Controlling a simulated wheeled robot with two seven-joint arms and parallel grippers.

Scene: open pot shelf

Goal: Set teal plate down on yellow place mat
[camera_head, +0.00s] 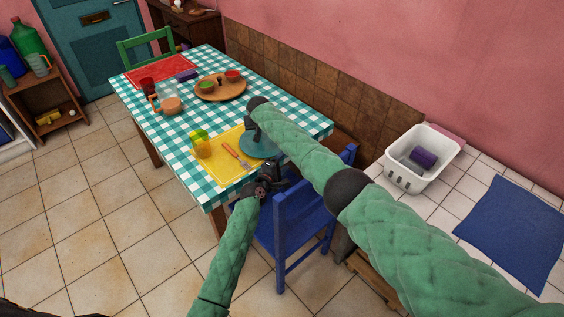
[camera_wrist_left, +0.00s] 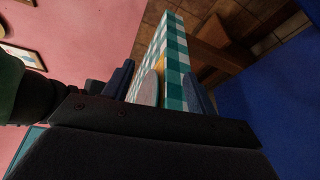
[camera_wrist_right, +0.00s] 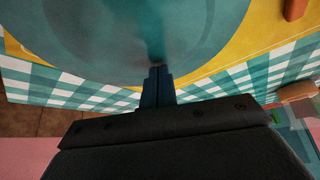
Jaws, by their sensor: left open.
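The teal plate (camera_head: 255,151) is at the right part of the yellow place mat (camera_head: 212,172), reaching past its right edge over the checked cloth. Whether it touches the mat I cannot tell. My right gripper (camera_wrist_right: 158,74) is shut on the plate's rim, its fingers close together; the plate (camera_wrist_right: 95,35) fills the upper right wrist view, with the mat (camera_wrist_right: 268,30) beyond it. In the head view my right arm hides part of the plate. My left gripper (camera_head: 268,181) is open and empty near the table's front edge; the plate's edge (camera_wrist_left: 149,86) shows beyond its fingers.
A yellow-green cup (camera_head: 201,145) and an orange-handled utensil (camera_head: 236,155) are on the mat. A pitcher (camera_head: 168,101) and a round wooden tray (camera_head: 220,91) stand farther back. A blue chair (camera_head: 290,222) stands at the table's near side. A white basin (camera_head: 421,158) is at right.

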